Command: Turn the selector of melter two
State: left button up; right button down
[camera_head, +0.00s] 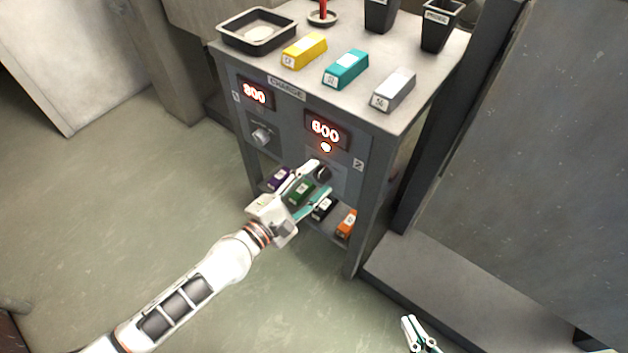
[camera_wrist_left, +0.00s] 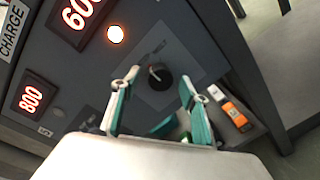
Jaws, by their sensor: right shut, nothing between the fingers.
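The selector of melter two is a dark round knob (camera_head: 323,172) on the grey cabinet front, below the red 600 display (camera_head: 326,129) and a lit lamp (camera_head: 326,147). In the left wrist view the knob (camera_wrist_left: 160,77) shows between the fingertips. My left gripper (camera_head: 320,177) is open in front of the knob, one finger to each side in the picture. I cannot tell whether the fingers touch it. My right gripper (camera_head: 408,320) is shut and empty at the bottom of the head view, away from the cabinet.
Melter one's knob (camera_head: 262,134) sits left, under another red display (camera_head: 255,94). Yellow (camera_head: 304,50), teal (camera_head: 346,68) and grey (camera_head: 394,89) bars and a black tray (camera_head: 257,31) are on top. A lower shelf holds several bars, including an orange one (camera_head: 346,223).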

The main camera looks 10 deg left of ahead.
pick_arm(q)
jog(key=v, duration=1.2)
jog(key=shift+d+f, duration=0.1)
dwell(0.5)
